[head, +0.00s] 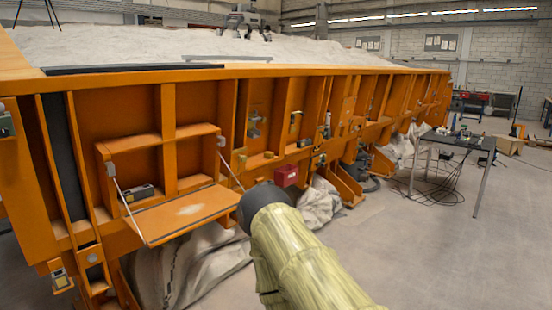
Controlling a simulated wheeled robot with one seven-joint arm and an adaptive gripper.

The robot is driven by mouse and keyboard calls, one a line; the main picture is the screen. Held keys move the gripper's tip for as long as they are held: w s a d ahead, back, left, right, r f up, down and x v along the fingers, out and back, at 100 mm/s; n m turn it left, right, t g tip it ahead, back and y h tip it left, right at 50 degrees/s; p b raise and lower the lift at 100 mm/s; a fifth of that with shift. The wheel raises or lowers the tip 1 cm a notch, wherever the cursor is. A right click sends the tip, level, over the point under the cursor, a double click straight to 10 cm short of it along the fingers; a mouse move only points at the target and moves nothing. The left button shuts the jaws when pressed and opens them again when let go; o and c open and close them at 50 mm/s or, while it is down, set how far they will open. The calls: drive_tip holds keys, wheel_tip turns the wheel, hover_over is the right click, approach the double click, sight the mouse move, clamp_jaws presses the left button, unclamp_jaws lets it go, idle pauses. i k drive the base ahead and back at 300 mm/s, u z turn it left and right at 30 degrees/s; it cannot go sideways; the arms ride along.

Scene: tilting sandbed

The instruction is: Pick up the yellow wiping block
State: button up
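I cannot tell for sure which item is the yellow wiping block. A small box with a dark top and yellowish side (140,192) lies in the open orange compartment at the left. Small yellow-orange pieces (268,154) sit on a ledge of the orange frame further right, and a yellowish item (295,121) shows in a bay above them. All are too small to make out well. My arm, in a pale yellow sleeve with a dark end, reaches up from the bottom towards the frame. My gripper itself does not show.
A fold-down orange shelf (185,212) hangs open on stays, with a pale smear on it. A red box (286,175) is on the frame near my arm. Pale sheeting (205,262) bulges below. A cluttered table (455,142) with cables stands right; the floor before it is clear.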

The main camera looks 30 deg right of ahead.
sight(267, 154)
drive_tip(key=z, duration=0.7)
drive_tip(key=i, duration=0.75)
drive_tip(key=z, duration=1.1)
drive_tip(key=i, duration=1.3)
drive_tip(key=u, duration=0.75)
drive_tip(key=i, duration=0.95)
drive_tip(key=u, duration=0.85)
